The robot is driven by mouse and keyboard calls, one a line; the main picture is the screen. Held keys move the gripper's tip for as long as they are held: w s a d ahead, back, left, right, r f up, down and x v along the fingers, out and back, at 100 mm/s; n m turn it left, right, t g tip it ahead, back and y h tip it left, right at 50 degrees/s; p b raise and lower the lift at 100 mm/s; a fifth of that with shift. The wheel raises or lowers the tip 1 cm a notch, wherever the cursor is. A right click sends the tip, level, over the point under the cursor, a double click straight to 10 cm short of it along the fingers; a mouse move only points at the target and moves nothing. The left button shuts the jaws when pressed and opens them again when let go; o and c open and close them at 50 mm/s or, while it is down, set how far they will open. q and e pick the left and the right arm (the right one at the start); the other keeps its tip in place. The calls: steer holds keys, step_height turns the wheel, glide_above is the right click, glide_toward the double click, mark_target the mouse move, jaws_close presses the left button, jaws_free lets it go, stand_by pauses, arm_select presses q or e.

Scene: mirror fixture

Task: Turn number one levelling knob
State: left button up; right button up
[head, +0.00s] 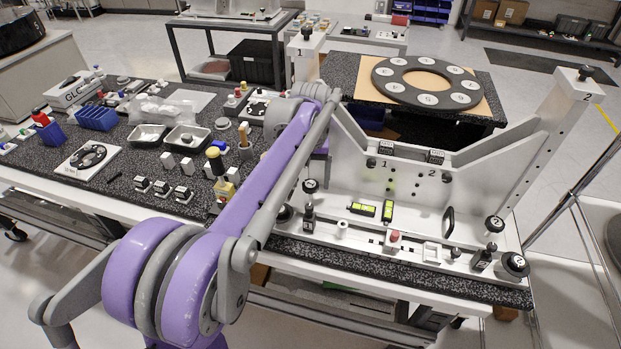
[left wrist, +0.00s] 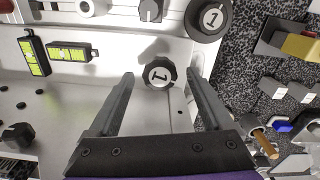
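A small black knob with a white face marked 1 (head: 310,186) stands on the left part of the white fixture. It also shows in the left wrist view (left wrist: 160,75), between the fingertips. My left gripper (left wrist: 160,82) is open, one finger on each side of this knob, with gaps visible on both sides; the depth is unclear. A larger black knob marked 1 (left wrist: 209,18) sits beyond the right finger; in the head view it is partly behind my purple arm (head: 285,213). My left fingers are mostly hidden in the head view. My right gripper is not in view.
Two yellow-green spirit levels (head: 363,209) lie on the fixture plate. Knobs marked 2 (head: 494,224) are on its right side. A yellow-topped tool (head: 215,158) and small blocks stand on the speckled table left of my arm. The fixture's tall back walls surround the plate.

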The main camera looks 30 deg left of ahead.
mark_target(311, 186)
arm_select(q)
step_height(311, 186, up, 11)
steer(key=shift+p, duration=0.4)
steer(key=shift+f, duration=0.1)
stand_by(0.4)
steer(key=s+d+f+m+t, duration=0.2)
steer(key=s+d+f, duration=0.3)
steer(key=s+f, duration=0.4)
steer(key=s+d+f+m+t, duration=0.2)
steer(key=s+d+f, duration=0.4)
steer(key=s+f, duration=0.3)
steer(key=s+t, duration=0.1)
steer(key=s, duration=0.1)
steer(key=shift+s+f+m+t, duration=0.15)
steer(key=shift+s+m+t, duration=0.2)
steer(key=shift+m+t, duration=0.05)
